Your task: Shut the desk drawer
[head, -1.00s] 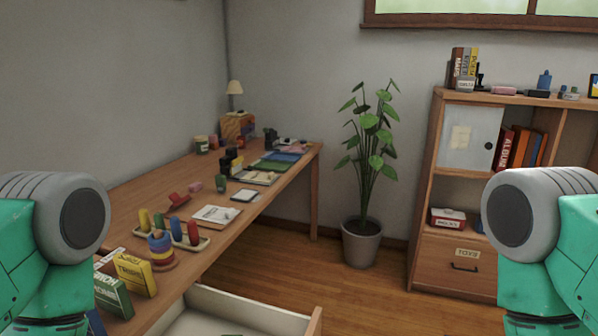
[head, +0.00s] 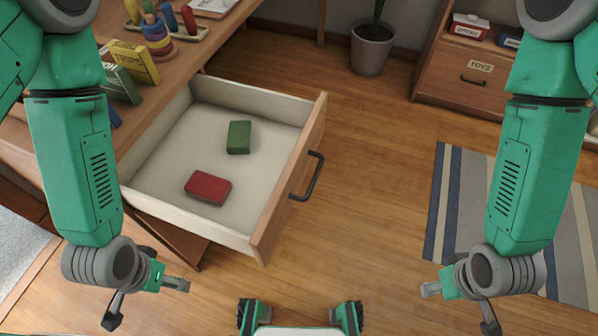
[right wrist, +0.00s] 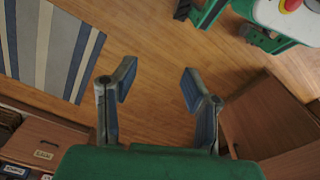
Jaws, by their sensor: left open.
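The desk drawer (head: 262,195) is pulled far out from the desk in the head view. Its wooden front has a dark bar handle (head: 309,177) facing right. A green block (head: 238,137) and a red block (head: 208,187) lie inside. My left gripper (head: 145,300) is open and empty, below and left of the drawer in the picture, apart from its front and handle. My right gripper (head: 460,307) is open at the lower right, well away from the handle. The right wrist view shows its two fingers spread (right wrist: 160,82) with nothing between them.
The desk (head: 190,60) holds boxes, a stacking-ring toy and pegs. A striped rug (head: 445,205) lies at the right. A plant pot (head: 373,47) and a shelf cabinet (head: 465,75) stand at the back. The wooden floor before the drawer front is clear.

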